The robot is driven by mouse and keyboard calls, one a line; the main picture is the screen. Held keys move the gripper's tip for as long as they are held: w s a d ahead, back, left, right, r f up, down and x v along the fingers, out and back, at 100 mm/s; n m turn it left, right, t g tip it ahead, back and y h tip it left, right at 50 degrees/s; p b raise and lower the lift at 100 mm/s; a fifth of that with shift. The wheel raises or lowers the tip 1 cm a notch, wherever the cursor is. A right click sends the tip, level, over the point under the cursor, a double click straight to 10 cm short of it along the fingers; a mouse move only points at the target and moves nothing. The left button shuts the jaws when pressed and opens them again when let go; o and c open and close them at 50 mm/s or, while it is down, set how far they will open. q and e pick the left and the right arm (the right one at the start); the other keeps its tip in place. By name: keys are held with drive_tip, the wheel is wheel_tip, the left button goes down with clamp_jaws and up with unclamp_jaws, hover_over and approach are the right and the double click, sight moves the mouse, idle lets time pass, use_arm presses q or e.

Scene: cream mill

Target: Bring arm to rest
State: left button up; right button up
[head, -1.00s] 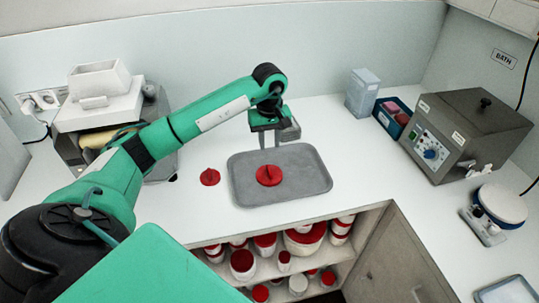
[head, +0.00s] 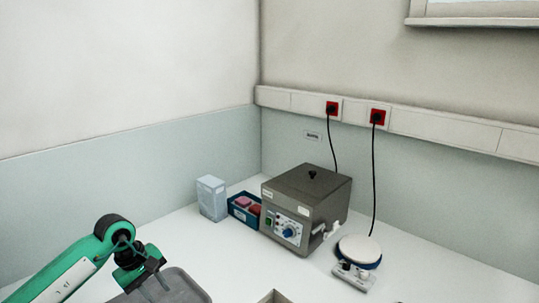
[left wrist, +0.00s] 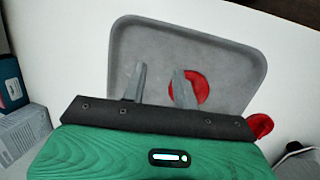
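My left arm is green with a black wrist joint. Its gripper (head: 157,283) is at the bottom left of the head view, above the grey tray (head: 192,284), which is cut off by the frame edge. In the left wrist view the gripper (left wrist: 159,85) has its two grey fingers apart with nothing between them. A round red lid (left wrist: 193,88) lies on the tray (left wrist: 228,50), partly hidden by one finger. Another red lid (left wrist: 262,125) lies on the counter beside the tray. My right gripper is not in view.
A grey water bath (head: 312,205) stands at the back wall. To its left are a blue bin (head: 243,219) with pink and red items and a pale box (head: 211,198). A round-topped device (head: 358,252) stands to its right.

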use_arm(q)
drive_tip(key=s+d+r+n+t+h, duration=0.25)
drive_tip(key=d+n+h, duration=0.25)
drive_tip(key=d+h, duration=0.9)
drive_tip(key=s+d+r+n+t+h, duration=0.1)
drive_tip(key=s+d+r+n+t, duration=0.1)
drive_tip(key=d+r+n+t, duration=0.8)
drive_tip(key=a+f+n+t+y, duration=0.4)
drive_tip(key=a+n+t+y, duration=0.5)
drive_tip(key=n, duration=1.4)
drive_tip(key=s+a+f+n+g+y, duration=0.3)
drive_tip(key=a+f+n+g+y, duration=0.3)
drive_tip(key=a+f+n+y, duration=0.35)
drive_tip(key=s+d+f+n+g, duration=0.1)
drive_tip(key=s+f+n+g, duration=0.55)
drive_tip(key=s, duration=0.45)
drive_tip(key=s+d+f+n+g, duration=0.1)
drive_tip(key=s+f+n+g, duration=0.6)
drive_tip(key=s, duration=0.5)
wheel_tip(320, 180, down, 32)
drive_tip(key=m, duration=0.1)
drive_tip(key=s+a+f+g, duration=0.1)
drive_tip(key=s+a+f, duration=0.2)
drive_tip(key=s+f, duration=1.6)
drive_tip(key=shift+s+f+m+g, duration=0.2)
drive_tip(key=shift+s+m+g, duration=0.1)
drive_tip(key=shift+s+g, duration=0.15)
